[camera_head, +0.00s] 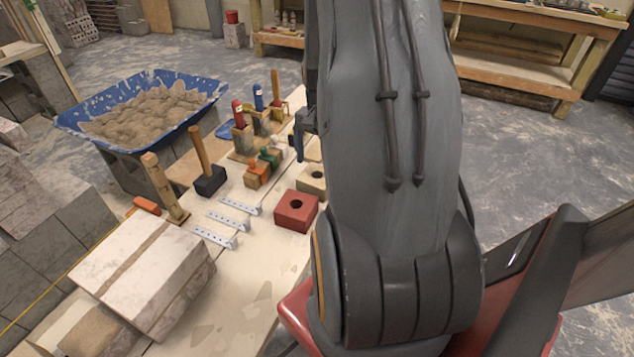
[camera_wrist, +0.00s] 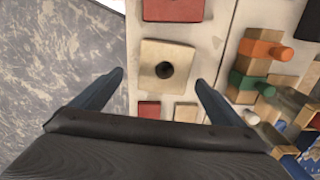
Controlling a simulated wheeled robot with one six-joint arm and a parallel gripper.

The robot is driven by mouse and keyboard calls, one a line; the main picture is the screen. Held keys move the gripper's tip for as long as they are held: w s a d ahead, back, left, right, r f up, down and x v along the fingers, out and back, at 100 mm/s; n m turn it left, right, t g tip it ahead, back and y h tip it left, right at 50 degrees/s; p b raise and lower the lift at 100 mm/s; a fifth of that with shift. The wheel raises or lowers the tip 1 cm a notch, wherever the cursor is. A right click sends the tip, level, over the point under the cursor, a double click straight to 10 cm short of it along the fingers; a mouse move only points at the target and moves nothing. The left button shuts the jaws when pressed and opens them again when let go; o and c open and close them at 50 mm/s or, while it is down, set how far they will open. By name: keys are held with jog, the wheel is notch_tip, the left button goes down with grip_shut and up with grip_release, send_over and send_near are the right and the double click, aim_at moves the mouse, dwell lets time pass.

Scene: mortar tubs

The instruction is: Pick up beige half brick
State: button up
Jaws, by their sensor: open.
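The beige half brick (camera_wrist: 150,88) is a squarish block with a dark round hole in its middle. In the wrist view it lies flat on the pale board, between and beyond the two fingers of my gripper (camera_wrist: 160,79). The fingers are spread wide, one to each side, with nothing held. I cannot tell how high they are above it. In the head view the beige half brick (camera_head: 309,184) shows only partly beside my arm, behind the red half brick (camera_head: 287,216). One finger of my gripper shows there; the rest is hidden.
The red half brick (camera_wrist: 173,9) lies just above the beige one in the wrist view. A smaller red block (camera_wrist: 149,110) and pale block (camera_wrist: 186,112) lie below. Orange- and green-topped wooden tools (camera_wrist: 262,50) stand to the right. A blue mortar tub (camera_head: 69,122) stands left.

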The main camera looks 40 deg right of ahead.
aim_at(317, 174)
jog(key=shift+w+a+f+p, duration=0.1)
jog(key=shift+a+f+p, duration=0.15)
jog(key=shift+f, duration=1.15)
jog(key=shift+w+a+f+p, duration=0.1)
jog(key=shift+a+f, duration=0.1)
jog(key=shift+f, duration=1.2)
jog(key=c, duration=1.8)
